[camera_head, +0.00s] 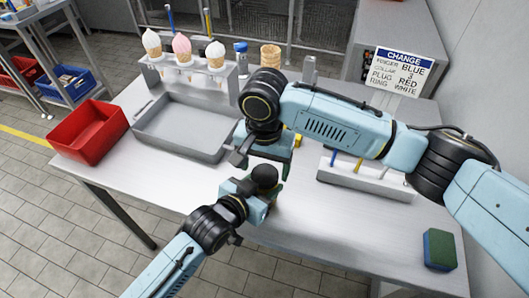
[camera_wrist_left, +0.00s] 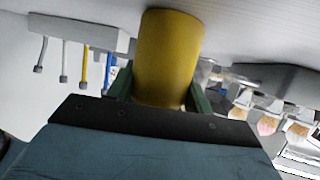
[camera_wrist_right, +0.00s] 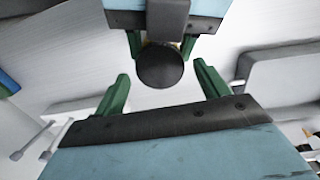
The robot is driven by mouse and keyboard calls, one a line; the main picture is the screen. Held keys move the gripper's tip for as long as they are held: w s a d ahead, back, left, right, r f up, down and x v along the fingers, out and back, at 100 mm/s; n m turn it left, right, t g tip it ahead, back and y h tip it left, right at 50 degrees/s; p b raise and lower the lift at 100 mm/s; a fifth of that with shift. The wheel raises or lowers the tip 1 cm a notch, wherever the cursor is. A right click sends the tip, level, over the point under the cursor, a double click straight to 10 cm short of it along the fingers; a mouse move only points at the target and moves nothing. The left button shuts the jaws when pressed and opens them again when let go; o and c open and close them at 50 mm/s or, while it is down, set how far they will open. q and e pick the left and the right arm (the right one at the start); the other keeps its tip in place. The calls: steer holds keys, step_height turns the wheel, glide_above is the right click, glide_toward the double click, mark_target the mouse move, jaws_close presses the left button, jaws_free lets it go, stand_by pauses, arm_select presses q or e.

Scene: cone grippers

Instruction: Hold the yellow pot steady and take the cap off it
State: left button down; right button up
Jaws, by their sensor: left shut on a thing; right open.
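The yellow pot (camera_wrist_left: 168,50) shows in the left wrist view, between the green fingers of my left gripper (camera_wrist_left: 158,94), which is shut on it. Its round black cap (camera_wrist_right: 160,67) faces the right wrist camera; it also shows in the head view (camera_head: 264,175). My right gripper (camera_wrist_right: 162,88) is open. Its green fingers are spread to either side of the cap in that view; I cannot tell whether they are level with it, but I see no contact. In the head view the pot's body is mostly hidden by my grippers.
A grey tray (camera_head: 178,151) and a red bin (camera_head: 88,132) lie left on the table. A rack (camera_head: 190,72) of cones stands behind. A white tool holder (camera_head: 365,183), a green-blue sponge (camera_head: 439,250) and a sign (camera_head: 402,70) are right. The front table is clear.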

steer(key=shift+f, duration=0.75)
steer(key=c, duration=1)
steer(key=n, duration=0.6)
steer(key=shift+n, duration=0.3)
steer(key=o, duration=1.1)
